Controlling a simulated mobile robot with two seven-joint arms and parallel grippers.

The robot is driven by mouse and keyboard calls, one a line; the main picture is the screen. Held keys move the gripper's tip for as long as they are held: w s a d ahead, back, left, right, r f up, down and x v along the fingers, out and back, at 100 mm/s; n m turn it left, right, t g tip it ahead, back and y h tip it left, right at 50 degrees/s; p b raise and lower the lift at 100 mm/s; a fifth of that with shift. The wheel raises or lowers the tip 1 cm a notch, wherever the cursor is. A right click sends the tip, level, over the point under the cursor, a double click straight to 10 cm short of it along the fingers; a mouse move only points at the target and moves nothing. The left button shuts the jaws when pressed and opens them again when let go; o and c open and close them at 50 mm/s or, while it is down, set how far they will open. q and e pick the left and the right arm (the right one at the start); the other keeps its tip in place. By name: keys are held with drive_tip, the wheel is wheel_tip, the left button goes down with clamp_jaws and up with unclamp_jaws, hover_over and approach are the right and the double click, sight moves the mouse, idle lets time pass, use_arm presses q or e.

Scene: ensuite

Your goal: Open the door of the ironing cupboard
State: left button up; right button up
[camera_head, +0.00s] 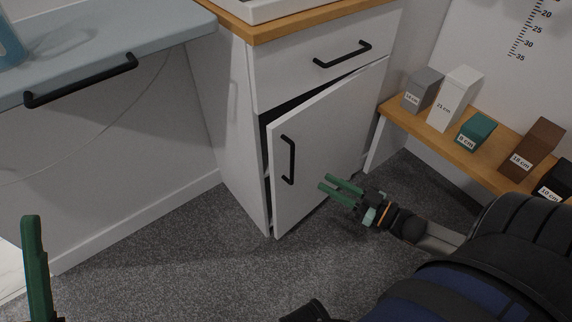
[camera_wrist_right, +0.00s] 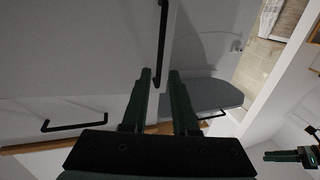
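The white cupboard has a drawer on top and a door (camera_head: 325,150) below. The door stands slightly ajar; its left and top edges are out from the frame, with a dark gap behind. A black vertical bar handle (camera_head: 288,160) is near its left edge. My right gripper (camera_head: 325,187) is open and empty, in front of the door and right of the handle in the head view. In the right wrist view, its green fingers (camera_wrist_right: 160,75) are apart, with a black bar (camera_wrist_right: 162,40) beyond them. My left gripper shows one green finger (camera_head: 38,265) at lower left.
A blue-grey board (camera_head: 110,45) with a black handle (camera_head: 82,80) is at the left. A drawer handle (camera_head: 342,54) sticks out above the door. A low wooden shelf (camera_head: 405,122) with several labelled blocks stands at the right. Grey carpet (camera_head: 200,250) before the cupboard is clear.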

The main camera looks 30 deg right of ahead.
drive_tip(key=b, duration=0.4)
hover_over(292, 183)
drive_tip(key=shift+w+d, duration=0.15)
drive_tip(key=shift+w, duration=0.1)
clamp_jaws()
idle(1.2)
